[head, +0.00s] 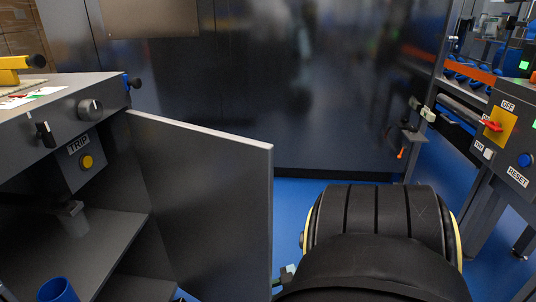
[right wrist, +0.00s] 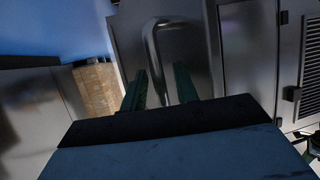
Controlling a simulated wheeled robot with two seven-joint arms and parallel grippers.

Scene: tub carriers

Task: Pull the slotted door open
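In the right wrist view, a door with dark horizontal slots (right wrist: 312,65) shows at the right edge, only partly in frame. Left of it is a plain grey metal panel (right wrist: 200,45) with a rounded bar handle (right wrist: 152,48). I cannot tell whether this panel belongs to the slotted door. My right gripper (right wrist: 160,92) is open, its two dark green fingers apart and pointing toward the handle. The handle's lower part runs down between the fingers; contact cannot be told. In the head view no slots show, and my left gripper is not in view.
In the head view, a grey door panel (head: 205,200) stands swung out from the left cabinet (head: 62,120). A blue cup (head: 57,290) is at its lower left. A control box with RESET (head: 510,150) stands right.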

